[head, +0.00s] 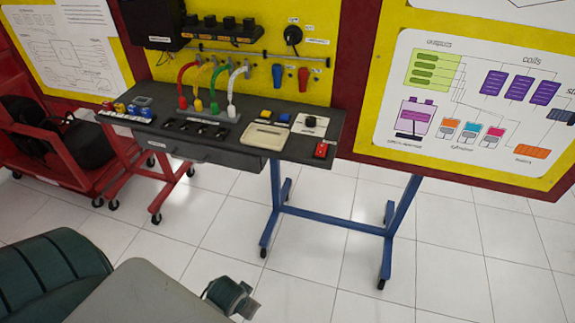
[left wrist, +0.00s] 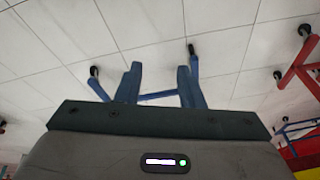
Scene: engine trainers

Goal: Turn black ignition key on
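On the grey bench top (head: 338,133), near its right end, a small black knob-like part (head: 311,122) stands on a white square plate (head: 298,128). It looks like the black ignition key, but it is too small to tell its shape or turn position. My left gripper (left wrist: 159,70) shows in the left wrist view with its two fingers apart and nothing between them. Bare floor and blue stand legs are behind it, so it is away from the key. My right gripper is not seen.
Coloured cables (head: 187,85) rise behind. A blue wheeled stand (head: 330,217) carries the bench. White floor (head: 330,280) in front is clear.

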